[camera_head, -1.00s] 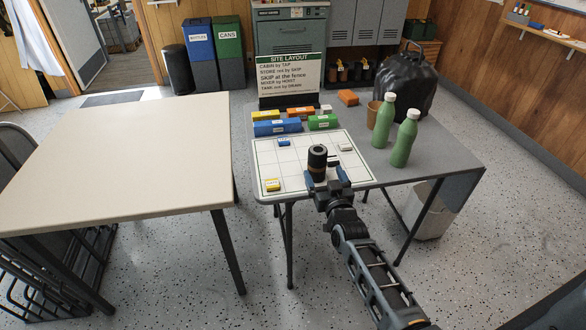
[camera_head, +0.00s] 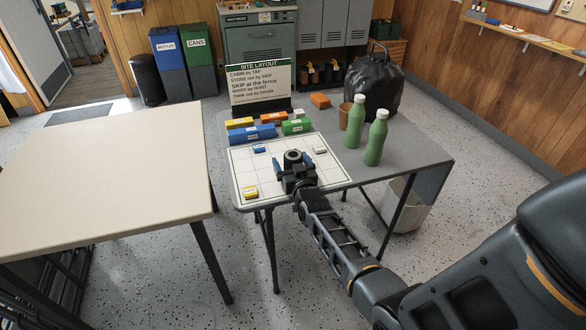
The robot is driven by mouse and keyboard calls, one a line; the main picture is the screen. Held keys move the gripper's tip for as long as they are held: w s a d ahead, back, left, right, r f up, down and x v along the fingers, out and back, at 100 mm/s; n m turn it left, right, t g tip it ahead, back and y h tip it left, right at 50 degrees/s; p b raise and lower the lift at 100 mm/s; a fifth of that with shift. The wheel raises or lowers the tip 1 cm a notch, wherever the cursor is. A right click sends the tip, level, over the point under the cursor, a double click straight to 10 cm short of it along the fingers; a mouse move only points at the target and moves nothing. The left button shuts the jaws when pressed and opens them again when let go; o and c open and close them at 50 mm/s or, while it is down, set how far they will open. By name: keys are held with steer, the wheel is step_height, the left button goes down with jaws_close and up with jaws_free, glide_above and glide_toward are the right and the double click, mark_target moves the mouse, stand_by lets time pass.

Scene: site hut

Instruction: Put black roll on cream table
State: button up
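The black roll (camera_head: 293,156) is a short dark cylinder with a hollow top, over the white gridded board on the grey table. My gripper (camera_head: 294,162) has a blue-tipped finger on each side of it and looks shut on it. The gripper hides the roll's lower part, so I cannot tell whether it touches the board. The cream table (camera_head: 100,160) stands to the left, its top bare, with a gap between it and the grey table.
The grey table (camera_head: 400,160) also bears two green bottles (camera_head: 365,137), a brown cup (camera_head: 344,116), a black bag (camera_head: 375,85), coloured blocks (camera_head: 252,133) and a site layout sign (camera_head: 260,83). A yellow block (camera_head: 251,192) lies on the board's near left corner.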

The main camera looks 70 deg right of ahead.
steer(key=shift+c, duration=0.2)
steer(key=c, duration=1.2)
steer(key=shift+r, duration=0.1)
